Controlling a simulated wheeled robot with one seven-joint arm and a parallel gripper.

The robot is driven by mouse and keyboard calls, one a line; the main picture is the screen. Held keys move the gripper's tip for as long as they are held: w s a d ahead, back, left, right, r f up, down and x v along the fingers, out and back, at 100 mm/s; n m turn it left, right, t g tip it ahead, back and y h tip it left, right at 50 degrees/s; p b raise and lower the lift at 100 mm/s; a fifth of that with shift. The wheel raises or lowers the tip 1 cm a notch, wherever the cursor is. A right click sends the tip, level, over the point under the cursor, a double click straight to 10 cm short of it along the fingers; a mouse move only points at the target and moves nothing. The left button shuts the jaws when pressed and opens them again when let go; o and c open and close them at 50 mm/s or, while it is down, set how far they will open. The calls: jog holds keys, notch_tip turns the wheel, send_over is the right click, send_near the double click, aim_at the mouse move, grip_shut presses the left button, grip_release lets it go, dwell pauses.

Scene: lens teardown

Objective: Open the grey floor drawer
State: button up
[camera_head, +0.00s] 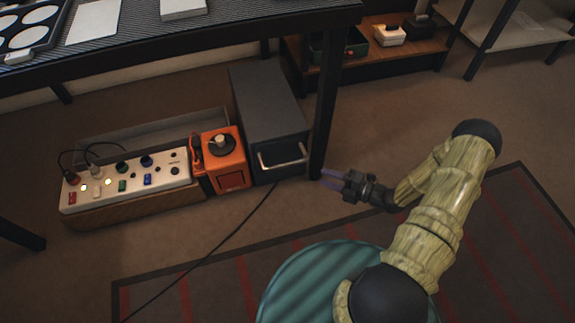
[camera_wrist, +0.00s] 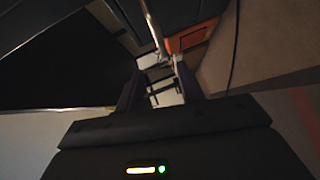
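The grey floor drawer unit (camera_head: 268,100) stands on the floor under the table edge, beside an orange box. Its front faces the lower right and looks closed. A pale bar handle (camera_head: 283,163) crosses the front. My gripper (camera_head: 324,179) is to the right of the handle, low above the floor, with its two fingers apart and nothing seen between them. In the wrist view, my gripper (camera_wrist: 158,88) also shows its fingers spread. A pale bar (camera_wrist: 154,28), apparently the handle, lies beyond the fingertips. I cannot tell the exact gap between them.
The orange box (camera_head: 232,178) and a white panel with knobs (camera_head: 130,180) stand left of the drawer unit. A black table leg (camera_head: 325,110) rises close to its right side. A dark cable (camera_head: 215,245) crosses the floor. The floor before the drawer is otherwise mostly clear.

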aim_at(288, 163)
jog(key=b+x, duration=0.7)
jog(key=x, duration=0.7)
jog(key=shift+a+f, duration=0.2)
jog(key=shift+a, duration=0.05)
jog(key=shift+w+a+r, duration=0.1)
jog(key=shift+w+a, duration=0.15)
jog(key=shift+a, duration=0.2)
jog(key=shift+c, duration=0.2)
grip_shut()
